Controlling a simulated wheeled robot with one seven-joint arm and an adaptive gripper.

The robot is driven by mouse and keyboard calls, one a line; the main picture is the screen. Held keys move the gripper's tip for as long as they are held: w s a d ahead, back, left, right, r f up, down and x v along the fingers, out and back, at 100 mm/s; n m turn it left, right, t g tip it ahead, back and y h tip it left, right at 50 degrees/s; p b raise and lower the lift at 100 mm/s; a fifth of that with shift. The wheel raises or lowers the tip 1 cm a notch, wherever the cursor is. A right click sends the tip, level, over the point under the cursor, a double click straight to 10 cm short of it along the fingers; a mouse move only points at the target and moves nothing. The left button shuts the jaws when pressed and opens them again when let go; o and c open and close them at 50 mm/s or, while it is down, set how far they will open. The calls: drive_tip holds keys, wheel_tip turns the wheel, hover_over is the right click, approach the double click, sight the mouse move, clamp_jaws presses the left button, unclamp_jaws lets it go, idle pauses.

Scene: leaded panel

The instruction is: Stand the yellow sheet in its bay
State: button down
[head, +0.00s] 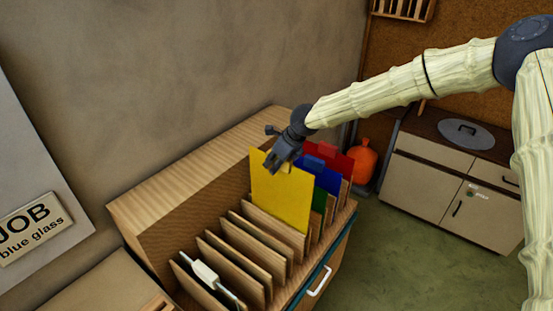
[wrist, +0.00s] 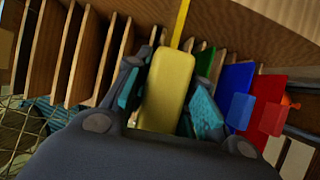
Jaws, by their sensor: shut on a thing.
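The yellow sheet (head: 282,200) stands upright at the wooden rack, its lower edge hidden among the dividers. I cannot tell whether it touches the bottom of a bay. My gripper (head: 280,162) is shut on its top edge. In the wrist view my gripper (wrist: 166,100) has its fingers on both sides of a yellow block (wrist: 167,88), with the thin yellow sheet (wrist: 180,22) running on beyond it. The rack (head: 180,212) has several bays between wooden dividers, with bare ones on the near side of the sheet.
A green sheet (head: 318,200), a blue sheet (head: 328,180) and a red sheet (head: 340,163) stand in the bays beyond the yellow one. An orange canister (head: 364,161) and a cabinet (head: 450,190) stand behind.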

sight(276, 197)
drive_tip(key=shift+w+d+f, duration=0.15)
drive_tip(key=shift+w+f, duration=0.25)
drive_tip(key=shift+f, duration=0.35)
drive_tip(key=shift+s+f, duration=0.3)
drive_tip(key=shift+f, duration=0.25)
drive_tip(key=shift+w+f+b, duration=0.1)
drive_tip(key=shift+f+b, duration=3.45)
drive_tip(key=shift+f, duration=3.3)
drive_tip(key=c, duration=1.2)
unclamp_jaws()
drive_tip(key=shift+o, duration=0.3)
